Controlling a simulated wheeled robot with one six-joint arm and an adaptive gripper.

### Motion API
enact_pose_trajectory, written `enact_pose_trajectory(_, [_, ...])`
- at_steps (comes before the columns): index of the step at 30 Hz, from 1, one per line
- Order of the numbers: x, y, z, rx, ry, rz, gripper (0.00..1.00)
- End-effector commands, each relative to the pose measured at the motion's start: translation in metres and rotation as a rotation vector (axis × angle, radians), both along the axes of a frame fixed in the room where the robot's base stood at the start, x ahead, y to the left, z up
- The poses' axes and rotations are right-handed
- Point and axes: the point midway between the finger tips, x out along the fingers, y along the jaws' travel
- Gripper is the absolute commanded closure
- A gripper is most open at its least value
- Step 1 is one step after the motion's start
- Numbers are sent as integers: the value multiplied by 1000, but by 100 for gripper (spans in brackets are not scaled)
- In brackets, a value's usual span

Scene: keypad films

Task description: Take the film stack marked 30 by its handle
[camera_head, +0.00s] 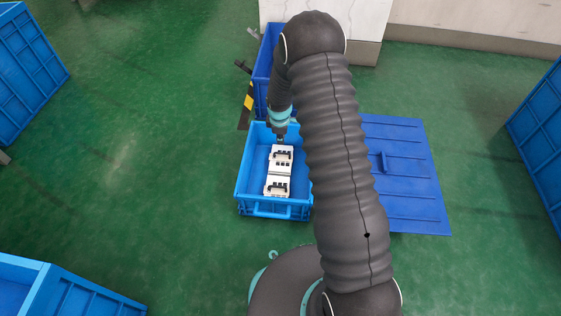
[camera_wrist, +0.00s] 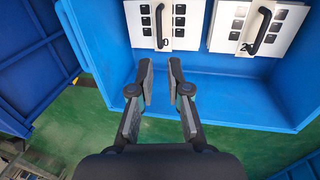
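Two white film stacks with black handles and dark keys lie in a blue crate (camera_head: 243,187). In the head view, one stack (camera_head: 283,165) is farther back and the other (camera_head: 276,191) nearer. In the wrist view, the left stack (camera_wrist: 148,28) shows a 0 beside its handle (camera_wrist: 159,24); any digit before it is not readable. The right stack (camera_wrist: 228,34) shows a 2 partly behind its handle (camera_wrist: 262,30). My gripper (camera_wrist: 161,66) is open and empty, its fingertips below the left stack's handle in the picture and apart from it.
The crate wall is close to my fingers in the wrist view. Another blue crate (camera_head: 262,70) stands behind, and a blue ribbed panel (camera_head: 405,175) lies to the right. My arm hides part of the crate's right side. Green floor (camera_head: 130,170) is free on the left.

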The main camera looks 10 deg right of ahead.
Motion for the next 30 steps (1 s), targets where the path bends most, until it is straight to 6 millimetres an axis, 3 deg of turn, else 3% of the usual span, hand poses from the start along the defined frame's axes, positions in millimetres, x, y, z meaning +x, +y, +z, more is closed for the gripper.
enact_pose_trajectory(12, [13, -3, -68, 0, 1, 0, 84])
enact_pose_trajectory(23, [18, -3, -89, 0, 1, 1, 84])
enact_pose_trajectory(30, [27, 1, -121, 0, 1, 0, 84])
